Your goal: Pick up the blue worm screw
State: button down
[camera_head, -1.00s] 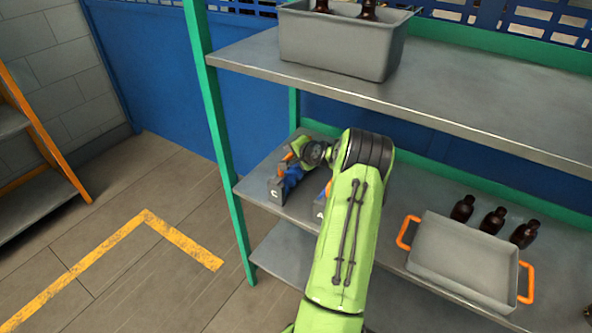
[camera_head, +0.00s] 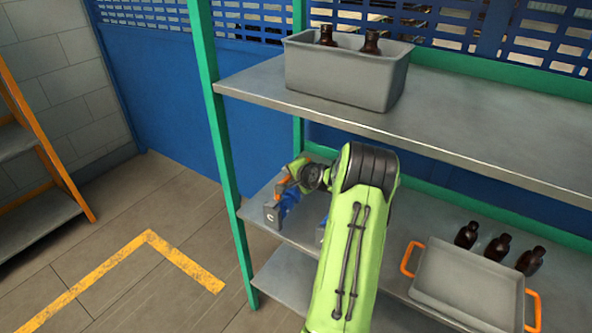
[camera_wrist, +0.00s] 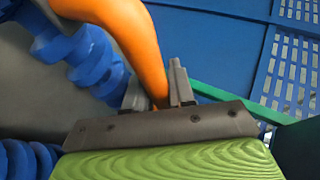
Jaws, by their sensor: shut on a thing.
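In the wrist view, my gripper (camera_wrist: 158,92) is closed around the lower end of an orange curved piece (camera_wrist: 138,38). Blue worm screws with spiral threads show left of the fingers (camera_wrist: 75,55) and at the lower left (camera_wrist: 25,158). I cannot tell whether the orange piece is joined to a blue screw. In the head view, my gripper (camera_head: 292,178) is at the left end of the middle shelf, above a small grey bin marked C (camera_head: 272,216). Blue (camera_head: 290,199) shows in or beside that bin, and the orange piece (camera_head: 282,187) just above it. My arm hides part of the area.
The middle shelf (camera_head: 258,232) also bears a grey tray with orange handles (camera_head: 465,290) and dark amber bottles (camera_head: 497,246) at the right. The upper shelf (camera_head: 440,125) holds a grey crate (camera_head: 345,85) with bottles. A green post (camera_head: 222,150) stands left of my gripper.

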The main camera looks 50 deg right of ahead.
aim_at(274, 213)
jog(key=s+a, duration=0.1)
jog(key=a, duration=1.3)
jog(key=shift+s+a, duration=0.15)
jog(key=shift+a, duration=0.1)
jog(key=shift+r, duration=0.15)
